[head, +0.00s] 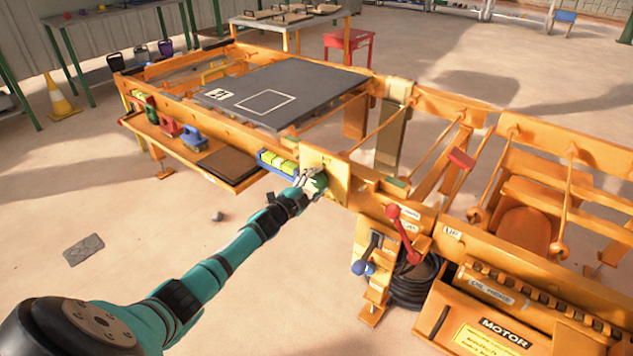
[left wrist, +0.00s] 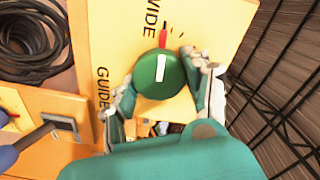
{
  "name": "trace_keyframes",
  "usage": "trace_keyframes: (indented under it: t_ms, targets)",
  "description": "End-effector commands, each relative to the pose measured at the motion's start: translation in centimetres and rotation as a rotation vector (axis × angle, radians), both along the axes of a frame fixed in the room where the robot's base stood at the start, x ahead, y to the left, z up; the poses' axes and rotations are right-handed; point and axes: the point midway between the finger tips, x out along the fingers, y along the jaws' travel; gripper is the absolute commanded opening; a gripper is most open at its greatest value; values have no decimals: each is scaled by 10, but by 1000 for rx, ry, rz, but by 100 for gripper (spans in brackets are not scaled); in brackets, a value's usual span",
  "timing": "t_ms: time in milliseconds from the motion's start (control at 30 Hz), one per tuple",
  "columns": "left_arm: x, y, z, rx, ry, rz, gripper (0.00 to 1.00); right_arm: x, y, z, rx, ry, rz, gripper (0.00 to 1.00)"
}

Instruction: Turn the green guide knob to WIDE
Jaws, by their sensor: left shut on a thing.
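The round green guide knob (left wrist: 160,76) sits on a yellow plate (left wrist: 122,48). Its white line points almost straight up in the left wrist view, in line with a red mark (left wrist: 163,38) just above it. The word WIDE stands beside that mark, and GUIDE is printed at the plate's left. In the head view the knob (head: 319,183) is partly covered by my left gripper (head: 307,185). My left gripper (left wrist: 155,92) is shut on the knob, with one finger on each side of it. My right gripper is not in view.
A red-handled lever (head: 403,232) and a blue-knobbed lever (head: 363,267) stand right of the knob, by a coiled black hose (head: 412,283). A blue tray of yellow blocks (head: 277,163) is just left of the knob. The floor in front is mostly open.

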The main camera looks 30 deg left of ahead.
Motion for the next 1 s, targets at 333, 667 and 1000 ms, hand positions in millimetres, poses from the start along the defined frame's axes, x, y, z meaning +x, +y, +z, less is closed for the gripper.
trace_keyframes:
  t_ms: [333,667,1000]
  targets:
    - [-1,0,-2,-7,4,2,18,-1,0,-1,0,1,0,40]
    - [0,0,-1,-5,2,0,74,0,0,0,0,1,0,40]
    - [-19,2,-2,-3,2,0,74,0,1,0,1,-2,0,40]
